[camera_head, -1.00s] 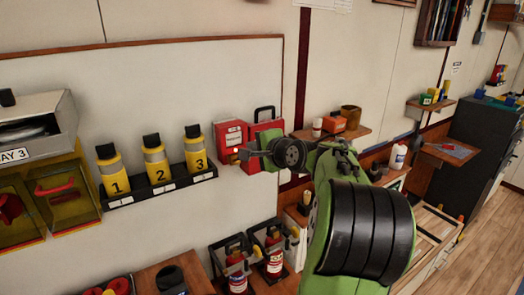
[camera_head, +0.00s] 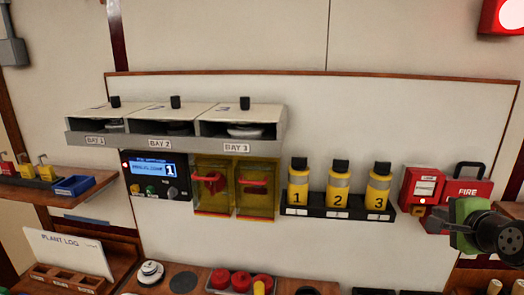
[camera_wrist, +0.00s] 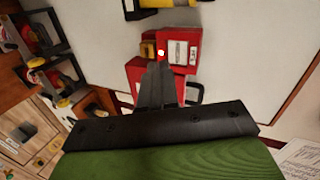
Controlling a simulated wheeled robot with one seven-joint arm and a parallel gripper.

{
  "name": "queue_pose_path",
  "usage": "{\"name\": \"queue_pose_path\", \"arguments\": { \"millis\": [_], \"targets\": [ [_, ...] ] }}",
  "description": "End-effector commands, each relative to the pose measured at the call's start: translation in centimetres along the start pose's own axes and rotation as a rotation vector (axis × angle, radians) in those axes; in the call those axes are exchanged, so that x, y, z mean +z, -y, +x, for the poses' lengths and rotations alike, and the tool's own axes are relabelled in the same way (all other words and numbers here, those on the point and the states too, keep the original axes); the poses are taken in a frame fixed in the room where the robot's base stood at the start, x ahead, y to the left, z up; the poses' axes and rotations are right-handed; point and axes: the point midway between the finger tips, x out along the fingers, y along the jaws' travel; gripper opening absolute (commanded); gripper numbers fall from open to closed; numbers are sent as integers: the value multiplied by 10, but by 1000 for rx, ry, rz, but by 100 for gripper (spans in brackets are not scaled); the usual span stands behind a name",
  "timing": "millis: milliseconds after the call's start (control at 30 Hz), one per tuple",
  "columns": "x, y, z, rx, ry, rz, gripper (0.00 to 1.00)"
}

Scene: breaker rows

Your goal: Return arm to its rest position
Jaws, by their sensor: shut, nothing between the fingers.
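My green arm with its black joint shows at the right edge of the head view, in front of the red fire boxes. My gripper (camera_wrist: 158,85) is shut and empty in the wrist view, its dark fingers together. It points toward a red call box (camera_wrist: 180,50) with a white label and a small lit spot. In the head view this red call box (camera_head: 421,186) hangs on the wall panel. A red FIRE case (camera_head: 470,187) with a black handle is beside it, partly hidden by my arm. I cannot tell the gap between fingertips and boxes.
Yellow canisters 1, 2 and 3 (camera_head: 338,190) stand in a black rack. Left of them are yellow-framed covers with red handles (camera_head: 236,187), a display panel (camera_head: 158,176) and the bay unit (camera_head: 178,127). A shelf (camera_head: 70,195) is at far left. A red lamp (camera_head: 503,15) glows at upper right.

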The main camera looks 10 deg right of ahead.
Motion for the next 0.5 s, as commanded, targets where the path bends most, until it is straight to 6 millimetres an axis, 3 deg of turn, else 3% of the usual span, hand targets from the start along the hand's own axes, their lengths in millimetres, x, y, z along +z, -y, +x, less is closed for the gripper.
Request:
{"name": "queue_pose_path", "arguments": {
  "millis": [33, 167, 300, 400, 500],
  "targets": [
    [38, 0, 4, 48, 43, -104, 0],
    [126, -21, -9, 194, 145, -427, 0],
    [204, -57, -55, 306, 277, -795, 0],
    [241, -90, -101, 350, 388, -1052, 0],
    [260, -127, -147, 363, 513, -1280, 0]
  ]
}}
